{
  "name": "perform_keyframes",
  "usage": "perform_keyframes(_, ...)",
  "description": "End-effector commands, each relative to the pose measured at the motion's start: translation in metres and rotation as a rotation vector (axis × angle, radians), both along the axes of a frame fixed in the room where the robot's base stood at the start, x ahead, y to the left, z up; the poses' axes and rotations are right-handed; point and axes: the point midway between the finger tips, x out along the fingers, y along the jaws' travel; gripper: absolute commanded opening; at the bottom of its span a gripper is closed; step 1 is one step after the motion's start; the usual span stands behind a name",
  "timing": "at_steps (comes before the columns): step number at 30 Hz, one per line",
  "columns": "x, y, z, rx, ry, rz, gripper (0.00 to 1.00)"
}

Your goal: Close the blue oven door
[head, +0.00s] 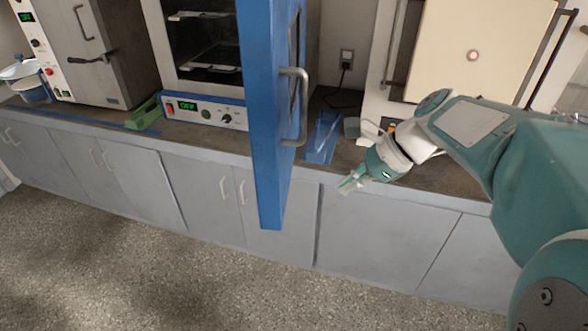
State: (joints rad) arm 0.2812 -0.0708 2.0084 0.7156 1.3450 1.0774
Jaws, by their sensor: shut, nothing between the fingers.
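The blue oven door (268,120) stands wide open, swung out past the counter's front edge toward me. Its grey metal handle (302,105) is on the right-facing side of the door. The oven (195,75) has a dark interior with shelves, and a control panel with a green display below the opening. My gripper (345,187) is shut and empty. It is to the right of the door, low by the counter's front edge, pointing left, and appears apart from the door and handle.
A green object (145,112) lies on the counter left of the oven panel. A cream-doored appliance (475,45) stands right, another oven (100,50) left. A blue flat item (322,138) lies right of the door. Grey cabinets (385,235) line the front; the speckled floor is clear.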

Motion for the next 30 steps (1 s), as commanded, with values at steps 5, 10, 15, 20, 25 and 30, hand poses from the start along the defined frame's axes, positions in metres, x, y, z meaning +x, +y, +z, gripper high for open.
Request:
perform_keyframes(5, 0.019, -0.004, 0.002, 0.108, 0.106, -0.113, 0.0)
perform_keyframes(10, 0.022, 0.007, -0.006, 0.115, 0.115, -0.119, 0.0)
perform_keyframes(15, 0.025, 0.028, -0.028, 0.112, 0.115, -0.116, 0.0)
perform_keyframes(20, 0.028, 0.049, -0.049, 0.111, 0.114, -0.115, 0.0)
perform_keyframes(25, 0.032, 0.071, -0.072, 0.11, 0.114, -0.115, 0.0)
perform_keyframes(30, 0.037, 0.096, -0.069, 0.11, 0.11, -0.115, 0.0)
